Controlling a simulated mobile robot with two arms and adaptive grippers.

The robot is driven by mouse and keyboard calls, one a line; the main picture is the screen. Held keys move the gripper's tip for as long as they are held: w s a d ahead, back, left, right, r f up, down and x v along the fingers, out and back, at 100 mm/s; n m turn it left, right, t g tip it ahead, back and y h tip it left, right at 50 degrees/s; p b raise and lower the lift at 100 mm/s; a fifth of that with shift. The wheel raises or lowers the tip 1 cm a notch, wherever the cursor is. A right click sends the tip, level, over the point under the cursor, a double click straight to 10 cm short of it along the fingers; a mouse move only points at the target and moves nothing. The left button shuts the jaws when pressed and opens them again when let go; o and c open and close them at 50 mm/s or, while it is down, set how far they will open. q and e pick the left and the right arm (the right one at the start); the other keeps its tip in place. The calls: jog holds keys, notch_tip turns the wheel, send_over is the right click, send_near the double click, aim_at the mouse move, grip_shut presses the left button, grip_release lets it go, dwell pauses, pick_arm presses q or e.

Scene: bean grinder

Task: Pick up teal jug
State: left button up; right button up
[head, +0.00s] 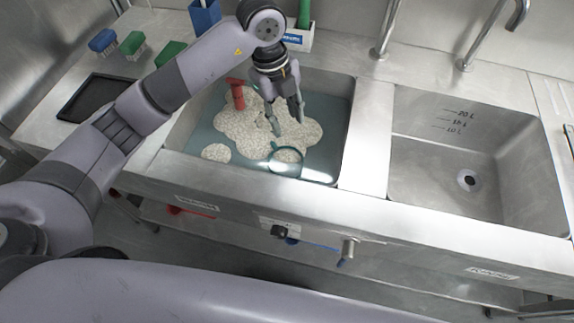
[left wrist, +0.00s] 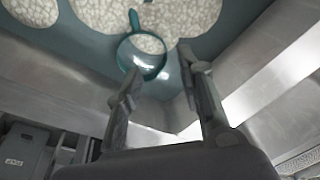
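The teal jug (head: 272,162) sits low in the left sink basin, toward its front wall, among water and pale foam. Only its round rim and part of its side show in the head view. In the left wrist view its teal rim (left wrist: 121,56) and handle (left wrist: 134,20) show near the top, with foam seen inside the rim. My left gripper (head: 288,125) points down into the basin, above and behind the jug. Its fingers are apart with nothing between them, and the left wrist view shows the open fingers (left wrist: 163,74) too. My right gripper is not seen.
A red-handled object (head: 236,94) stands in the foam at the back left of the basin. The right basin (head: 440,165) is empty. Taps (head: 385,35) rise behind the basins. A black tray (head: 95,100) and brushes (head: 131,42) lie on the left counter.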

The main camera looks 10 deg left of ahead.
pick_arm(q)
jog(key=w+a+n+y, duration=0.1)
jog(key=a+y, duration=0.1)
jog(key=a, duration=0.2)
jog(key=p, duration=0.1)
send_over(271, 148)
notch_tip(271, 148, down, 10)
jog(key=shift+f, duration=0.15)
jog(key=f, duration=0.6)
jog(key=shift+w+f+p, duration=0.2)
jog(key=shift+w+p, duration=0.1)
jog(key=shift+p, duration=0.05)
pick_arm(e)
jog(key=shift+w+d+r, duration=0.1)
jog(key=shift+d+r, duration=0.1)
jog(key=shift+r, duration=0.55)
pick_arm(q)
jog(key=shift+c, duration=0.5)
grip_shut()
